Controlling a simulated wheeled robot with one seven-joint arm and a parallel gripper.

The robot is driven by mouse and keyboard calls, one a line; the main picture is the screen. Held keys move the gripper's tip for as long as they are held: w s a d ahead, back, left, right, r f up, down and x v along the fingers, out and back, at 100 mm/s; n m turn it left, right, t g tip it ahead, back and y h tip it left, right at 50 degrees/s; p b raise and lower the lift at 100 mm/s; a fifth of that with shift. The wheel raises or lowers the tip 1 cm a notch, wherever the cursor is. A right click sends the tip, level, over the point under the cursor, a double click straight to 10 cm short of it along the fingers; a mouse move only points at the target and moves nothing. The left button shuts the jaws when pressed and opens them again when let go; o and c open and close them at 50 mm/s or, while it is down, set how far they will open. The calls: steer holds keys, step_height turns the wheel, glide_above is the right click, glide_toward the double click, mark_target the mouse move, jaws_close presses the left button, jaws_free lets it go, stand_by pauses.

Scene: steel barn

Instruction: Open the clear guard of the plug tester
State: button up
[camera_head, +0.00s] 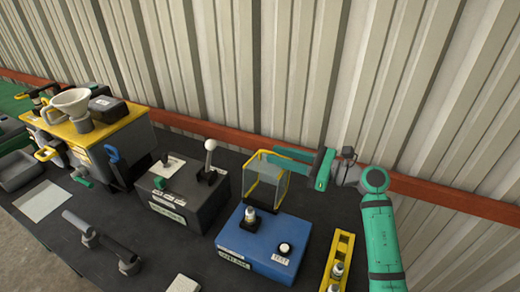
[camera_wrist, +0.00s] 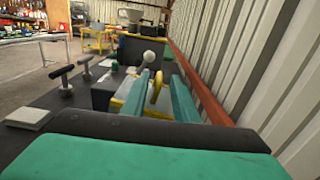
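The plug tester (camera_head: 262,246) is a blue box on the dark bench, with a TEST button (camera_head: 285,249) and a plug (camera_head: 250,216) on top. Its clear guard (camera_head: 266,186), edged in yellow, stands up at the rear of the box. The plug shows in front of it, not under it. My gripper (camera_head: 281,156) is at the guard's upper right, its green fingers pointing left across the top. In the wrist view the fingers (camera_wrist: 158,88) are apart, with a curved yellow part (camera_wrist: 155,90) between them. I cannot tell whether they touch it.
A grey box with a lever (camera_head: 210,160) stands left of the tester. A yellow rack with plugs (camera_head: 339,262) stands to its right. A yellow-topped machine with a funnel (camera_head: 72,102) is at the far left. A red rail (camera_head: 215,130) and ribbed wall run close behind.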

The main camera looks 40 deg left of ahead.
mark_target(263, 151)
steer(key=x, duration=0.5)
steer(key=shift+a, duration=0.25)
steer(key=shift+s+a, duration=0.25)
steer(key=shift+a, duration=0.25)
steer(key=shift+c, duration=0.2)
jaws_close()
